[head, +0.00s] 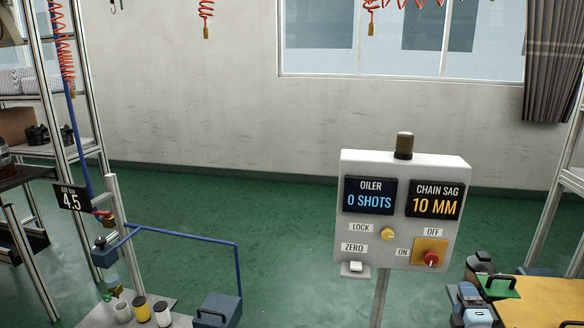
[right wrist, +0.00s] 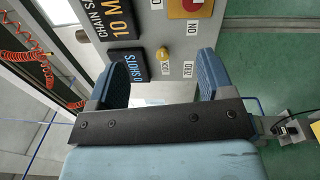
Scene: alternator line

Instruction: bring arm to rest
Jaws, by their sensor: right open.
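My right gripper (head: 470,292) shows small at the lower right of the head view, to the right of the control box's post and beside the tan table. In the right wrist view its two blue fingers (right wrist: 165,84) stand apart, with nothing held between them. The grey control box (head: 355,235) lies ahead of the fingers in that view and appears turned on its side. Whether the fingers touch the box cannot be told from the wrist view alone; in the head view they appear apart from it. My left gripper is not in view.
The box bears a yellow knob (head: 388,233), a red knob (head: 431,258) and a white ZERO button (head: 355,267). A tan table (head: 545,300) stands at the right. A bench with a blue tube frame (head: 238,265) stands at the left. Green floor (head: 290,225) lies clear between.

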